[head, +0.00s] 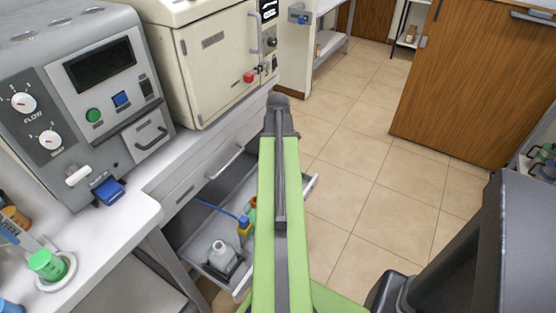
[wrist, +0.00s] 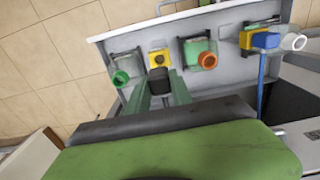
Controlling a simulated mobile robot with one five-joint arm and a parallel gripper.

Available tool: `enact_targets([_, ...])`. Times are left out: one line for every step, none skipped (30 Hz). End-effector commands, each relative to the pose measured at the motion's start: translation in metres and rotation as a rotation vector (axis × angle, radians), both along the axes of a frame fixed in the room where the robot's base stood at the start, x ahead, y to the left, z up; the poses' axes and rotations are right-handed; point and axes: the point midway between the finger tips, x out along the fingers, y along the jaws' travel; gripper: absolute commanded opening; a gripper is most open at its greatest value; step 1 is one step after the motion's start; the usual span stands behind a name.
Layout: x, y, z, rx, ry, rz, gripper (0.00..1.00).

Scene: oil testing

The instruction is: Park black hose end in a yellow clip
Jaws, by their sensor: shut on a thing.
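In the wrist view my gripper (wrist: 159,92) is shut on the black hose end (wrist: 158,78), held between its two green fingers. Just beyond it is a yellow clip (wrist: 159,57) on the drawer floor. The black end overlaps the clip's near side in the picture; I cannot tell whether it is seated in it. A second yellow clip (wrist: 246,39), to the right, holds a blue hose end (wrist: 266,40). In the head view, a yellow clip (head: 244,229) with the blue end shows left of my green arm, which hides my gripper and the black hose end.
The clips are in an open grey drawer (head: 192,243) below the bench. Tiled floor (head: 345,190) is clear to the right.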

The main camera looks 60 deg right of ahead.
Motion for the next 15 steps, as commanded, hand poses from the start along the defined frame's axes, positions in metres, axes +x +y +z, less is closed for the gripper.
enact_targets([0.000,0.000,-0.008,0.000,0.000,0.000,0.00])
enact_targets([0.000,0.000,-0.011,0.000,0.000,0.000,0.00])
enact_targets([0.000,0.000,-0.015,0.000,0.000,0.000,0.00])
enact_targets([0.000,0.000,-0.019,0.000,0.000,0.000,0.00])
enact_targets([0.000,0.000,-0.022,0.000,0.000,0.000,0.00])
enact_targets([0.000,0.000,-0.027,0.000,0.000,0.000,0.00])
enact_targets([0.000,0.000,-0.031,0.000,0.000,0.000,0.00])
enact_targets([-0.001,0.000,-0.034,0.000,0.000,0.000,0.00])
enact_targets([-0.001,0.000,-0.039,0.000,0.000,0.000,0.00])
enact_targets([-0.001,0.000,-0.042,0.000,0.000,0.000,0.00])
enact_targets([-0.001,0.000,-0.045,0.000,0.000,0.000,0.00])
enact_targets([-0.001,0.000,-0.048,0.000,0.000,-0.001,0.00])
enact_targets([-0.001,0.000,-0.050,0.000,0.000,-0.001,0.00])
enact_targets([-0.001,0.000,-0.051,0.000,0.000,-0.001,0.00])
enact_targets([-0.001,0.000,-0.052,0.000,0.000,-0.001,0.00])
